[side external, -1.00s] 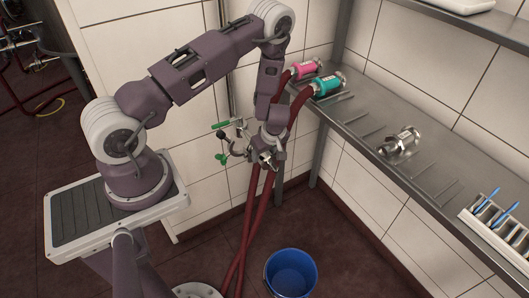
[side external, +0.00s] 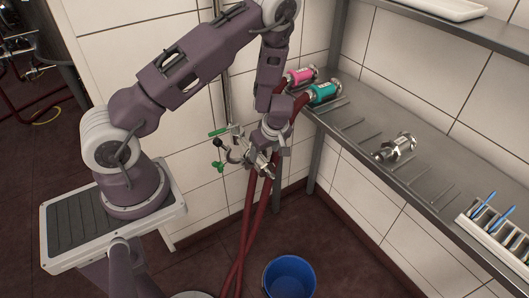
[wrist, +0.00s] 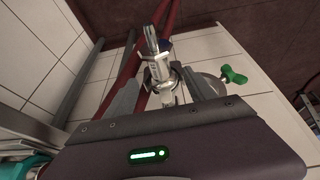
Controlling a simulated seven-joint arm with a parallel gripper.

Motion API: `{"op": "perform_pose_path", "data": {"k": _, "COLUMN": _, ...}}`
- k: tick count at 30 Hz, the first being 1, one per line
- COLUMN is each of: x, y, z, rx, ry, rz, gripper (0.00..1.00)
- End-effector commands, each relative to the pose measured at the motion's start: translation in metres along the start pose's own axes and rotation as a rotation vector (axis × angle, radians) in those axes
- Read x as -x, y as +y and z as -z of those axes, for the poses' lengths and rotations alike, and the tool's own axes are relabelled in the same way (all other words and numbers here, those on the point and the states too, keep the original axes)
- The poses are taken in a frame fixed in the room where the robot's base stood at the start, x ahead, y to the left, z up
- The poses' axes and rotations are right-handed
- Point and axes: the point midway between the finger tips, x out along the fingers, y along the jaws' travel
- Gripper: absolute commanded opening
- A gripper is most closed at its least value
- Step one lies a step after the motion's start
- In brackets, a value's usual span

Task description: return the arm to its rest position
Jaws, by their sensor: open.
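My arm reaches from its base over to the white tiled wall, bent high at the elbow. My gripper (side external: 264,166) hangs beside the wall valve with green handles (side external: 218,131), in front of the dark red hoses (side external: 262,205). In the wrist view its two grey fingers (wrist: 160,82) stand apart. A shiny metal fitting (wrist: 158,66) shows between or beyond them; I cannot tell whether they touch it. A green handle (wrist: 233,75) shows right of the fingers.
A steel shelf (side external: 365,150) on the right bears a pink coupling (side external: 300,76), a teal coupling (side external: 323,93), a loose metal fitting (side external: 396,147) and a white rack (side external: 495,240). A blue bucket (side external: 289,277) stands on the floor below.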

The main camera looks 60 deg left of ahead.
Motion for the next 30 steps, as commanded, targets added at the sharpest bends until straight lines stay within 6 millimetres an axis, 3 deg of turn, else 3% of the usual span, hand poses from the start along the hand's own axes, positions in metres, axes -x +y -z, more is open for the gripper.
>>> {"op": "perform_pose_path", "data": {"k": 2, "x": 0.008, "y": 0.004, "z": -0.002, "rx": -0.009, "ry": -0.015, "rz": -0.014, "gripper": 0.64}}
{"op": "perform_pose_path", "data": {"k": 5, "x": 0.056, "y": 0.026, "z": -0.013, "rx": -0.081, "ry": -0.104, "rz": -0.094, "gripper": 0.64}}
{"op": "perform_pose_path", "data": {"k": 7, "x": 0.118, "y": 0.04, "z": -0.026, "rx": -0.191, "ry": -0.198, "rz": -0.192, "gripper": 0.64}}
{"op": "perform_pose_path", "data": {"k": 9, "x": 0.188, "y": 0.039, "z": -0.037, "rx": -0.342, "ry": -0.277, "rz": -0.303, "gripper": 0.64}}
{"op": "perform_pose_path", "data": {"k": 12, "x": 0.28, "y": 0.013, "z": -0.046, "rx": -0.588, "ry": -0.329, "rz": -0.453, "gripper": 0.64}}
{"op": "perform_pose_path", "data": {"k": 14, "x": 0.324, "y": -0.015, "z": -0.048, "rx": -0.742, "ry": -0.323, "rz": -0.531, "gripper": 0.64}}
{"op": "perform_pose_path", "data": {"k": 16, "x": 0.364, "y": -0.057, "z": -0.047, "rx": -0.924, "ry": -0.282, "rz": -0.603, "gripper": 0.64}}
{"op": "perform_pose_path", "data": {"k": 19, "x": 0.395, "y": -0.117, "z": -0.041, "rx": -1.155, "ry": -0.177, "rz": -0.658, "gripper": 0.64}}
{"op": "perform_pose_path", "data": {"k": 21, "x": 0.401, "y": -0.153, "z": -0.035, "rx": -1.276, "ry": -0.094, "rz": -0.664, "gripper": 0.64}}
{"op": "perform_pose_path", "data": {"k": 24, "x": 0.4, "y": -0.186, "z": -0.026, "rx": -1.386, "ry": 0.0, "rz": -0.651, "gripper": 0.64}}
{"op": "perform_pose_path", "data": {"k": 27, "x": 0.398, "y": -0.202, "z": -0.022, "rx": -1.433, "ry": 0.045, "rz": -0.635, "gripper": 0.64}}
{"op": "perform_pose_path", "data": {"k": 30, "x": 0.397, "y": -0.205, "z": -0.021, "rx": -1.443, "ry": 0.054, "rz": -0.631, "gripper": 0.64}}
